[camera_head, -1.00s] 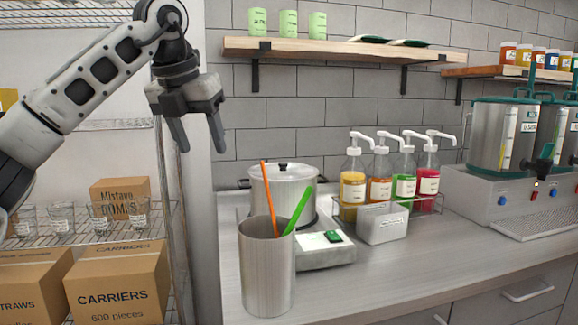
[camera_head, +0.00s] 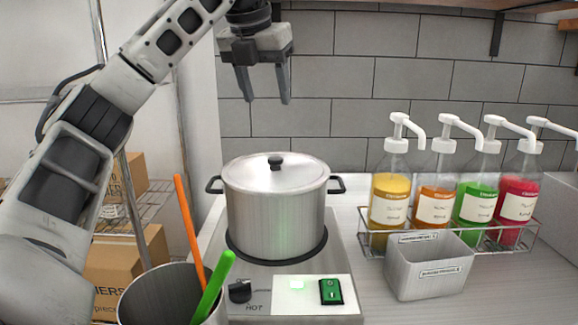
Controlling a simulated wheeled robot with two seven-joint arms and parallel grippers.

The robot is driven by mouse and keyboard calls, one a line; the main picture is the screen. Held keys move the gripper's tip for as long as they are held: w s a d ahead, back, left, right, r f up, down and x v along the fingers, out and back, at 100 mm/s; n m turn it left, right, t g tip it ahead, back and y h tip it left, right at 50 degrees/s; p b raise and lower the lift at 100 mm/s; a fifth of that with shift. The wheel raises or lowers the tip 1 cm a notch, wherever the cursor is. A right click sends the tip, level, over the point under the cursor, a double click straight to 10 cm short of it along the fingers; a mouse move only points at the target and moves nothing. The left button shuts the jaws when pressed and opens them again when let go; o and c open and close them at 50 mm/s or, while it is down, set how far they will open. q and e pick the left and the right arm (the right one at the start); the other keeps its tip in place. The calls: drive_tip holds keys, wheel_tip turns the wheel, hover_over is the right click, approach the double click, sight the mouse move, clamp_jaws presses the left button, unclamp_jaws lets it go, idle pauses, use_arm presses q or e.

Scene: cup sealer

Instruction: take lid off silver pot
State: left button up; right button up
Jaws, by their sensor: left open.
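The silver pot (camera_head: 275,218) stands on a hot plate on the counter, with dark handles at both sides. Its silver lid (camera_head: 245,173) is on top, with a black knob (camera_head: 275,162) at the middle. My left gripper (camera_head: 265,98) is open and empty, fingers pointing down. It hangs above the pot, with a clear gap between its fingertips and the knob. My right gripper is not in view.
The hot plate (camera_head: 262,283) has a dial and a green switch in front. A metal container (camera_head: 150,297) with an orange and a green stick stands front left. A grey box (camera_head: 428,268) and several pump bottles (camera_head: 388,200) in a rack stand right of the pot.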

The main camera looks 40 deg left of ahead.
use_arm(q)
wheel_tip(320, 180, down, 3)
approach(275, 158)
drive_tip(key=shift+w+b+x, duration=0.25)
drive_tip(key=shift+b+x, duration=0.1)
drive_tip(key=shift+x, duration=0.9)
drive_tip(key=shift+w+d+f, duration=0.1)
drive_tip(key=shift+w+f, duration=0.1)
drive_tip(key=shift+f, duration=0.15)
drive_tip(key=x, duration=0.4)
drive_tip(key=shift+s+f+p, duration=0.25)
drive_tip(key=shift+s+p, duration=0.05)
drive_tip(key=shift+p, duration=0.05)
drive_tip(key=shift+w+f, duration=0.2)
drive_tip(key=shift+f, duration=0.2)
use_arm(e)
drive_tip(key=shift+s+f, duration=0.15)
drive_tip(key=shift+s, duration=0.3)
use_arm(q)
drive_tip(key=shift+r, duration=0.1)
drive_tip(key=c, duration=1.2)
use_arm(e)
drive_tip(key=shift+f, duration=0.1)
